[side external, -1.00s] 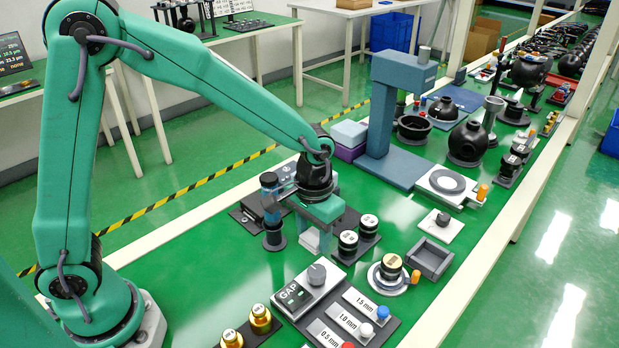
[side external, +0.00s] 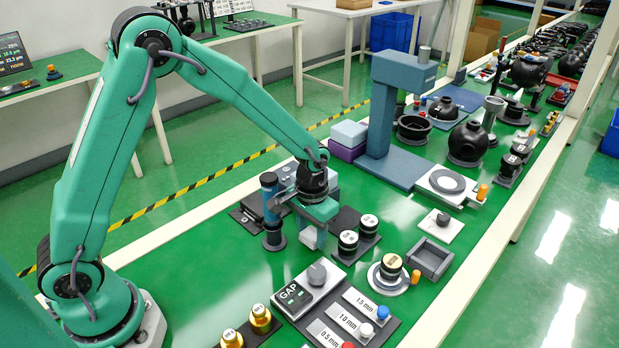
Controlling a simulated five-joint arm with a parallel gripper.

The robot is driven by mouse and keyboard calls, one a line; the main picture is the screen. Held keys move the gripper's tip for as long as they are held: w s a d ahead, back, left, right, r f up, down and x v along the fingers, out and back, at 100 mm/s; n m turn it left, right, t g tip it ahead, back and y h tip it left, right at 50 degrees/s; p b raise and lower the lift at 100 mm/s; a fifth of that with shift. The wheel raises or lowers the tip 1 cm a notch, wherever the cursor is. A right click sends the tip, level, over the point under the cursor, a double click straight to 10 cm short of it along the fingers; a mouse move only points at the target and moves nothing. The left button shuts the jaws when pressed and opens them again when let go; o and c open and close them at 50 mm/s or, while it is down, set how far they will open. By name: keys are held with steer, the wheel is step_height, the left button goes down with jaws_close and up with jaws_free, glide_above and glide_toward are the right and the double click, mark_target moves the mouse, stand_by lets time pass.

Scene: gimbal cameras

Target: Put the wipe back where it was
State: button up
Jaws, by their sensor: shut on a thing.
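My gripper (side external: 314,236) points down over the green bench and is shut on a small pale piece (side external: 307,238), which appears to be the wipe. The piece shows only partly below the teal gripper body. I cannot tell whether its lower edge touches the bench.
Two black-and-white cylinders (side external: 358,236) stand on a dark tray to the right. The GAP box (side external: 293,294) and the labelled gap plate (side external: 362,310) lie in front. A purple box with a pale blue top (side external: 348,140) stands behind.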

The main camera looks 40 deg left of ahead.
mark_target(311, 234)
steer(key=shift+f, duration=0.85)
steer(key=shift+f, duration=0.15)
steer(key=o, duration=1)
steer(key=shift+c, duration=0.2)
step_height(311, 234, up, 12)
